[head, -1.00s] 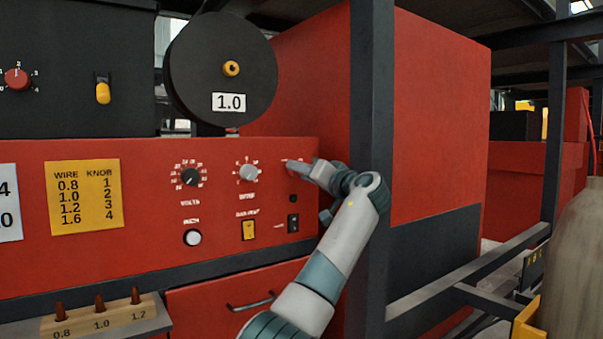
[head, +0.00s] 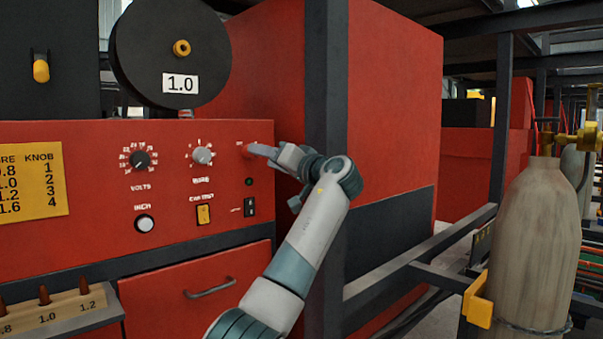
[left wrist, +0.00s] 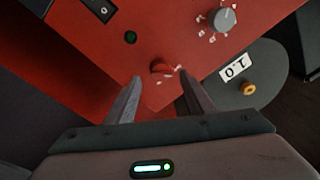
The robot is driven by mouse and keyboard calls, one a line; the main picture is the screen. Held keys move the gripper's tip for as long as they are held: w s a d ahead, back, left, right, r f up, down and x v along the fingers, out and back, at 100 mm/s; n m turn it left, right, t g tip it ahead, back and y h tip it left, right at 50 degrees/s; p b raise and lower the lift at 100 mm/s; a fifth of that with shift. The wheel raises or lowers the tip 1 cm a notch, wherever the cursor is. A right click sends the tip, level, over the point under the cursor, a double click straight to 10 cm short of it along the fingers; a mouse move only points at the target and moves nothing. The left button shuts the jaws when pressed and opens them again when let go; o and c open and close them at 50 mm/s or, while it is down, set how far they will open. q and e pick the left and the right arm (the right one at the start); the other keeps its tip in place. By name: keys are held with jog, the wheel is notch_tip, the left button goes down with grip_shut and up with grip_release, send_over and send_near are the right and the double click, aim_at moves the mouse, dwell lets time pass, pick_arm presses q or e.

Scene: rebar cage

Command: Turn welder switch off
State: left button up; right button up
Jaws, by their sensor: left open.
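The red welder panel (head: 100,220) carries a small red rotary knob (head: 247,151) at its upper right, mostly hidden by my gripper. In the left wrist view the red knob (left wrist: 161,68) shows clearly, with small white marks beside it. My left gripper (head: 262,150) is at this knob in the head view. In the left wrist view its fingers (left wrist: 160,88) are open, apart, with the knob between and just beyond the tips. Nothing is held. A black rocker switch (head: 249,207) sits lower on the panel, below a small dark green lamp (head: 249,182). My right gripper is not in view.
A dark frame post (head: 326,80) stands right behind my arm. Nearby are a grey knob (head: 202,156), a black volts knob (head: 140,160), a yellow switch (head: 203,214) and a wire spool (head: 150,50). A gas cylinder (head: 535,240) stands at the right.

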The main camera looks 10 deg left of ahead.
pick_arm(q)
jog(key=b+v, duration=0.3)
jog(key=v, duration=1)
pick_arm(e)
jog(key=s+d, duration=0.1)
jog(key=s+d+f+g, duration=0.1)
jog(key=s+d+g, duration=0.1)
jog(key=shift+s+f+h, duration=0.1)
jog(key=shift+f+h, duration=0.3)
pick_arm(q)
jog(key=shift+d, duration=0.1)
